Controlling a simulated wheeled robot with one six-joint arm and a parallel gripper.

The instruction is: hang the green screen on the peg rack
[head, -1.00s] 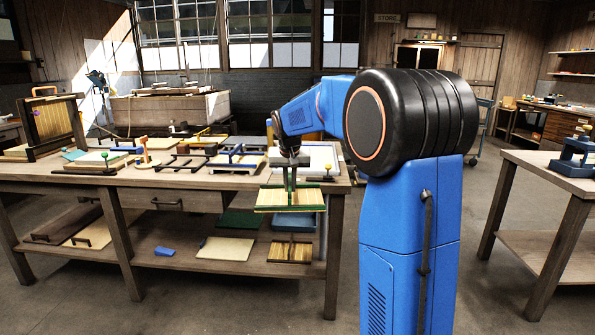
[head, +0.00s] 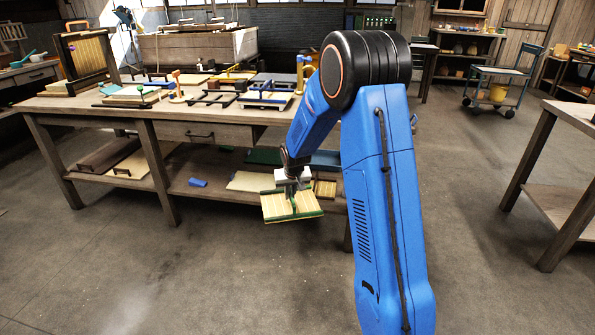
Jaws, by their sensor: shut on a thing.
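The green screen (head: 275,208), a pale slatted panel with green edging and a green middle bar, hangs from my gripper (head: 292,182). My gripper is shut on it at its top middle, and the fingertips are partly hidden. The screen is held tilted in the air in front of the right end of the long workbench (head: 215,130), below the level of its top. I cannot make out a peg rack in this view.
An upright dark-framed screen (head: 90,57) stands at the bench's left end. Several small frames and tools lie on the bench top. A lower shelf (head: 210,190) holds boards and a blue block (head: 198,182). Another table (head: 570,110) stands at right. The floor between is clear.

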